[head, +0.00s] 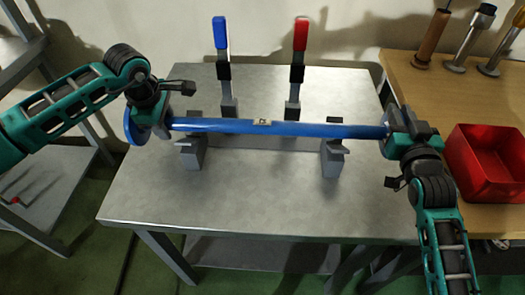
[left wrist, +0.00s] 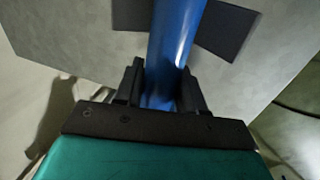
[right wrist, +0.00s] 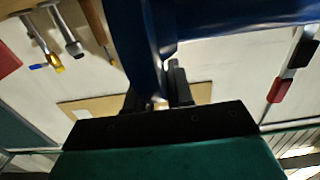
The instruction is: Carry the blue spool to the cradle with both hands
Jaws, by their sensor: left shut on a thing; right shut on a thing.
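The blue spool (head: 300,129) is a long bar with a disc at its left end and a small pale label near its middle. It lies nearly level across the head view, over the grey cradle, whose left support (head: 192,157) and right support (head: 332,160) stand on the table. I cannot tell whether the bar touches them. My left gripper (head: 155,122) is shut on the spool's left end; the bar shows between its fingers in the left wrist view (left wrist: 172,50). My right gripper (head: 388,128) is shut on the right end, where a blue part shows in the right wrist view (right wrist: 140,45).
Upright levers with a blue handle (head: 220,33) and a red handle (head: 300,34) stand behind the bar. A red bin (head: 488,165) and several upright tools stand on the wooden table (head: 415,85) at right. The front of the grey table (head: 250,208) is clear.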

